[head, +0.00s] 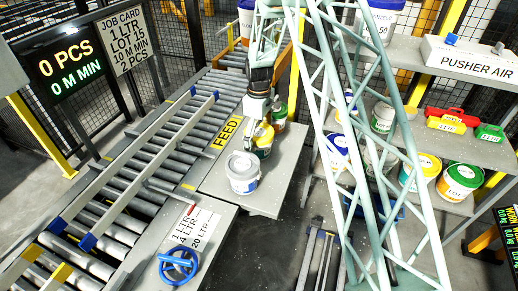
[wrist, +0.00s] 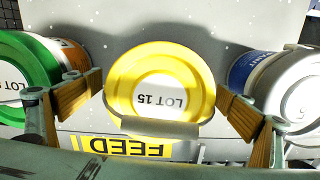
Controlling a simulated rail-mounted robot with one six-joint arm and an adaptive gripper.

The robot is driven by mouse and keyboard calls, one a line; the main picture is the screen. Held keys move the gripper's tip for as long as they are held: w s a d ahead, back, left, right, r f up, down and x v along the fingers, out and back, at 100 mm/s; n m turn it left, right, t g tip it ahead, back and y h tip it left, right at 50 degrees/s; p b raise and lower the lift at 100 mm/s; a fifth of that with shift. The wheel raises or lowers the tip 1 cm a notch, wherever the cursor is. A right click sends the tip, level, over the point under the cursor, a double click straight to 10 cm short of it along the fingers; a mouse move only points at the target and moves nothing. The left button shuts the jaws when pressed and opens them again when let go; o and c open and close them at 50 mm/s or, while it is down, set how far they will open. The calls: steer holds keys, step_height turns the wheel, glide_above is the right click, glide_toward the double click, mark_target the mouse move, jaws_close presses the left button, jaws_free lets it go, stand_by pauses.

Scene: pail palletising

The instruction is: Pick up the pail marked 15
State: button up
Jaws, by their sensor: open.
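The pail marked LOT 15 (wrist: 160,75) has a yellow lid with a white label and a grey handle lying across its near side. In the head view this yellow pail (head: 263,143) stands on the grey feed table (head: 262,200), partly hidden by my gripper (head: 257,112). In the wrist view my gripper (wrist: 161,100) is open, its two brown-padded fingers on either side of the yellow pail. Gaps show between the fingers and the lid. I cannot tell how far above the table the fingertips are.
A green-lidded pail (wrist: 22,75) stands close on the left in the wrist view, a grey-lidded pail (wrist: 290,90) on the right. The grey-lidded pail (head: 243,174) is nearest in the head view. A roller conveyor (head: 130,170) runs left; a pail shelf (head: 405,130) stands right.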

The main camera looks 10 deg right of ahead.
steer(key=shift+c, duration=0.3)
steer(key=shift+r, duration=0.1)
steer(key=c, duration=1.7)
steer(key=shift+r, duration=0.1)
steer(key=shift+r, duration=4.9)
